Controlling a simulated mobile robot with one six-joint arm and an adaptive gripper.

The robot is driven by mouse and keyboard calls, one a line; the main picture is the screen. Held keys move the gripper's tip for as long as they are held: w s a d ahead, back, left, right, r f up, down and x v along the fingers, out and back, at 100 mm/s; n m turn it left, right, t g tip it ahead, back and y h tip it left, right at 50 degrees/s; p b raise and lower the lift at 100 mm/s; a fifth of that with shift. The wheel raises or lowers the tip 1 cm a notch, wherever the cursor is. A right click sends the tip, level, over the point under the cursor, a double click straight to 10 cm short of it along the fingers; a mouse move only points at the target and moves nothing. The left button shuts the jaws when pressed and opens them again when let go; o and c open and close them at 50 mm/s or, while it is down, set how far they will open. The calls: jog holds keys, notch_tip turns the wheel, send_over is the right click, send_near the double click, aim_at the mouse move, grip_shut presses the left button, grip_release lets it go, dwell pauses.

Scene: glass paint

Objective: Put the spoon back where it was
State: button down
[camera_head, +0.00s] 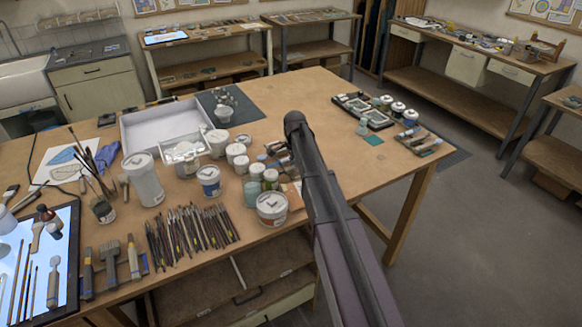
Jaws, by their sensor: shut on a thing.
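My arm reaches from the lower right over the wooden table (300,110), bends near its middle, and hides what is behind it. A small part of my gripper (278,152) shows just left of the arm, low among the jars. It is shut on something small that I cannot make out. I cannot clearly pick out a spoon there. A pale, long-handled tool with a broad end (53,284) lies on the lit panel (70,250) at the left; I cannot tell whether it is a spoon.
White jars (272,208) and pots crowd the table left of my arm. Several brushes (190,232) lie at the front edge. A white tray (128,135) stands behind. A dark tray with bottles (362,108) is at the right. Bare tabletop lies behind my arm.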

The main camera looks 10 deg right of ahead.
jog(key=shift+f+b, duration=0.3)
dwell(0.5)
jog(key=shift+c, duration=2.1)
grip_release()
jog(key=shift+r, duration=0.1)
